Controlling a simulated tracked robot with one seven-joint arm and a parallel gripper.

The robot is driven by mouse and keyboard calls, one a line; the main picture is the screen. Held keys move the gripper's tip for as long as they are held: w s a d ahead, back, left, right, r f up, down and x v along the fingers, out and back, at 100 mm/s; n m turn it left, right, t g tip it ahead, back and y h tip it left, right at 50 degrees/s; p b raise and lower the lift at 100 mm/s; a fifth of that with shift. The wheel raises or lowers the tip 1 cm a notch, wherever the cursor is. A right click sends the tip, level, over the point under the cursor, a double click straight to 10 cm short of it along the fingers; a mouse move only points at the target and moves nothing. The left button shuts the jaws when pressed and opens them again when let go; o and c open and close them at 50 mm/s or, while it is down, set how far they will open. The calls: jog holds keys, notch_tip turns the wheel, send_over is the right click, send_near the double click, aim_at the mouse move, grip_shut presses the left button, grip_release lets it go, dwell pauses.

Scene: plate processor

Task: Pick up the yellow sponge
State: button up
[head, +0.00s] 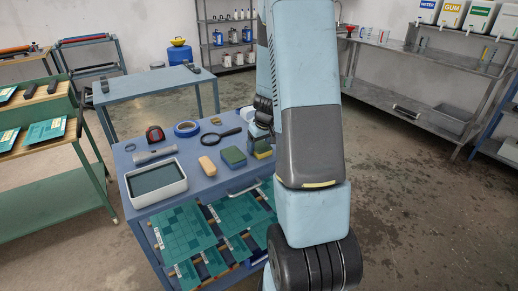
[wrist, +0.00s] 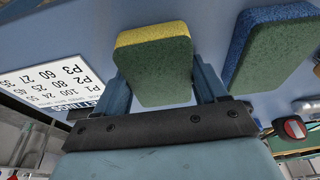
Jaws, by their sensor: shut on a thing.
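My gripper (wrist: 163,90) is shut on the yellow sponge (wrist: 155,65), with one finger on each side of it in the wrist view. The sponge shows a rough green face and a yellow edge.
The cart top (head: 215,185) also holds a tan block (head: 207,166), a magnifying glass (head: 220,136), blue tape (head: 187,128), a tape measure (head: 155,134) and a white-rimmed tray (head: 157,182). A printed settings card (wrist: 65,75) is at left in the wrist view.

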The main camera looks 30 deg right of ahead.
jog(key=shift+r, duration=0.65)
jog(key=shift+s+a+r, duration=0.4)
jog(key=shift+s+r, duration=1.55)
jog(key=shift+s, duration=0.35)
jog(key=shift+s+a+r, duration=0.4)
jog(key=shift+s+r, duration=1.55)
jog(key=shift+s, duration=0.35)
jog(key=shift+s+a+r, duration=0.4)
jog(key=shift+s+r, duration=1.55)
jog(key=shift+s, duration=0.35)
